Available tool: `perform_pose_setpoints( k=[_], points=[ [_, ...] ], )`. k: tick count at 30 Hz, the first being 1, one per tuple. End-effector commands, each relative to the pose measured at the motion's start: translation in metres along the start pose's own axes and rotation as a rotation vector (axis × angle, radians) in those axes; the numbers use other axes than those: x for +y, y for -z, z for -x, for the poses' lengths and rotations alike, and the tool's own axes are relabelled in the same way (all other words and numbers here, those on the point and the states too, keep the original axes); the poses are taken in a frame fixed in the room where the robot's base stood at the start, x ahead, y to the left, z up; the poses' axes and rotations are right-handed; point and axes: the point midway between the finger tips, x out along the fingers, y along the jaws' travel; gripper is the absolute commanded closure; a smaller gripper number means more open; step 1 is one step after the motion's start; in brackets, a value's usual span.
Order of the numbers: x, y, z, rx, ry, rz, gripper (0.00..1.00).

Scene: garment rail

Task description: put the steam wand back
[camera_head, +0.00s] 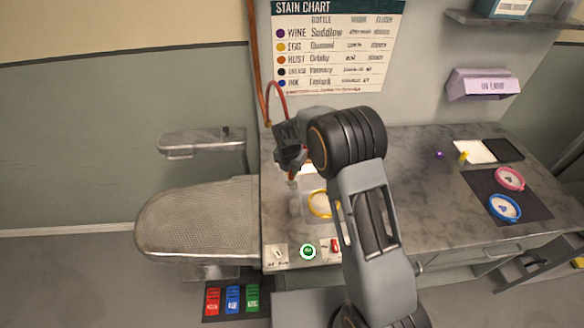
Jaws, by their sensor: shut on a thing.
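My gripper (290,162) is over the left part of the grey counter, shut on the steam wand (292,180). Only the wand's lower end shows below the fingers, pointing down; my gripper hides the rest. A red hose (277,88) arcs up behind my gripper near the copper pipe on the wall. I cannot make out a holder for the wand. My arm covers part of the counter behind and to the right.
A clear tray with a yellow ring (320,204) is just below the wand. A green button (307,251) is at the counter's front edge. A perforated pressing board (195,220) juts left. Pink (510,178) and blue (505,207) rings lie on a dark mat at right.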

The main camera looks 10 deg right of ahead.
Motion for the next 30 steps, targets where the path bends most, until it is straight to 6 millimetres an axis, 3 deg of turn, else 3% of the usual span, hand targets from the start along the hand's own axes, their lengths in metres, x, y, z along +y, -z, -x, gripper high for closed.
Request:
perform_pose_setpoints(
  k=[2, 3, 12, 17, 22, 30],
  points=[
    [0.0001, -0.0002, 0.0004, -0.001, -0.001, 0.000, 1.00],
    [0.0001, -0.0002, 0.0004, -0.001, -0.001, 0.000, 0.73],
    [0.0001, -0.0002, 0.0003, 0.000, 0.000, 0.000, 0.45],
    [0.0001, -0.0001, 0.0003, 0.000, 0.000, 0.000, 0.45],
    [-0.0001, 0.0001, -0.0001, 0.000, 0.000, 0.000, 0.28],
    [0.0000, 0.0000, 0.0001, 0.000, 0.000, 0.000, 0.28]
  ],
)
